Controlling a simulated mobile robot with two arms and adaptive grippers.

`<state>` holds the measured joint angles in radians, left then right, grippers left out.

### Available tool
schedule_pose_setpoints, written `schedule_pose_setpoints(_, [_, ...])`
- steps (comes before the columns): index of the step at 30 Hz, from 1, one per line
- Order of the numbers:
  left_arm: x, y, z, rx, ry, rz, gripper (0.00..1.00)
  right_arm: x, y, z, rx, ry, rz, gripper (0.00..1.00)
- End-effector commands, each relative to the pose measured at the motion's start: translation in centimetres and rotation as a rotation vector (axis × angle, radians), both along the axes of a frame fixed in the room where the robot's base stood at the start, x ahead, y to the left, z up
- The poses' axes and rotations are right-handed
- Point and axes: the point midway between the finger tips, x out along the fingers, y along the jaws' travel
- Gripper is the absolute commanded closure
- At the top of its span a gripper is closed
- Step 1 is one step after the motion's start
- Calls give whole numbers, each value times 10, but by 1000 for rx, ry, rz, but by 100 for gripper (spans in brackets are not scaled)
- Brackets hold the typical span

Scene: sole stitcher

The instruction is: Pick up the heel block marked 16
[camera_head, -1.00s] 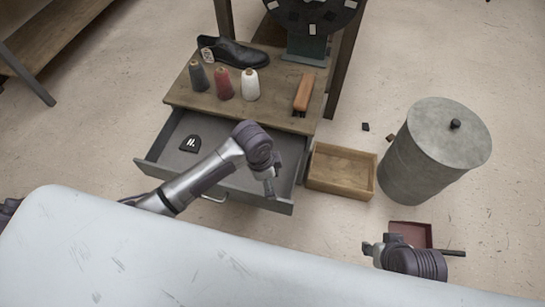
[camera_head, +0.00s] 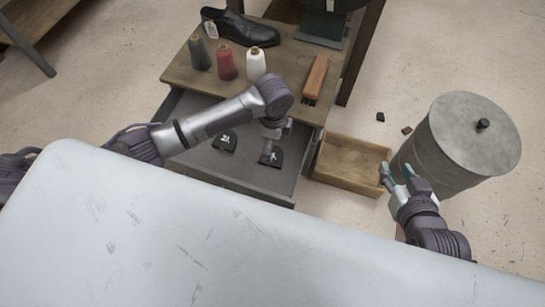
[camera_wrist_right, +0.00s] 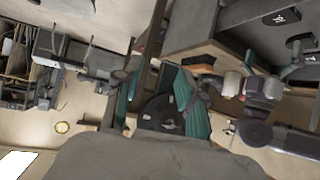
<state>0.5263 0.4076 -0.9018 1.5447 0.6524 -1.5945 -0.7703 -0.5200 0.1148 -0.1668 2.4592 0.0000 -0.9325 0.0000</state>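Two black heel blocks lie in the open grey drawer (camera_head: 204,161). The left heel block (camera_head: 226,142) has a white mark, too small to read. The right heel block (camera_head: 276,157) is partly covered by my left gripper (camera_head: 269,150), which points down at it; its mark is not readable. I cannot tell whether the fingers touch it or are shut. My right gripper (camera_head: 396,172) is open and empty, right of the wooden box. Its spread teal fingers show in the right wrist view (camera_wrist_right: 160,100), where black marked pieces appear at the upper right.
The bench top holds a black shoe (camera_head: 240,27), several thread cones (camera_head: 227,62) and an orange-brown block (camera_head: 316,78). An empty wooden box (camera_head: 350,164) stands right of the drawer, beside a grey bin (camera_head: 459,140). A pale worn surface (camera_head: 200,230) fills the front.

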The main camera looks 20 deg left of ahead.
Motion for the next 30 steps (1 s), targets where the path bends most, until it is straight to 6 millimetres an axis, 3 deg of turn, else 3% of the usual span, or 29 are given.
schedule_pose_setpoints(4, [0, 0, -17, -1, 0, 0, 0, 16, 8, 18, 32, -138, 10, 60])
schedule_pose_setpoints(14, [0, 0, -29, -1, -2, 0, 0, 28, 14, 41, 65, -278, 19, 60])
schedule_pose_setpoints(22, [1, 1, -53, 0, -1, 0, 0, 41, 26, 92, 143, -586, 39, 60])
schedule_pose_setpoints(30, [0, 2, -73, 0, -1, 1, 0, 36, 31, 140, 214, -856, 52, 60])
